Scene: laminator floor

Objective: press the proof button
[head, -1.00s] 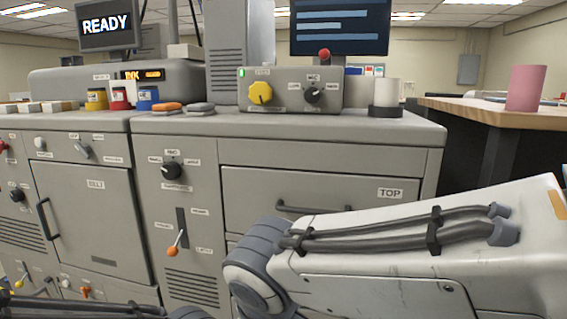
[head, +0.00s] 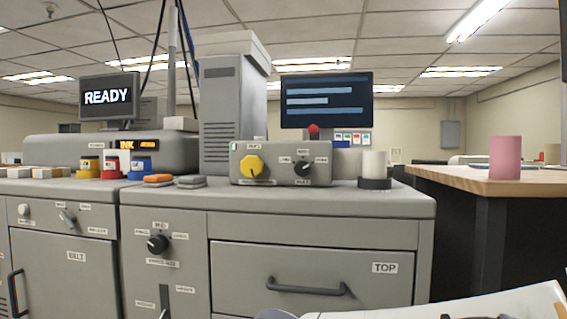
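No label that I can read says proof, so I cannot tell which control is the proof button. A grey control box (head: 318,172) stands on the cabinet top, with a yellow knob (head: 252,166), a black knob (head: 302,168) and a small green light or button (head: 235,146). A red round-topped knob or button (head: 314,129) shows above the box. Small coloured squares (head: 352,138) sit below the dark screen (head: 326,100). Part of my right arm shows at the bottom right edge. Neither gripper is in view.
The grey cabinet (head: 320,231) has a drawer marked TOP and a black dial (head: 157,244). Ink jars (head: 111,164) stand on its left, a white roll (head: 375,165) on its right. A READY display (head: 108,96) is behind. A wooden table (head: 490,179) bears a pink cylinder (head: 506,157).

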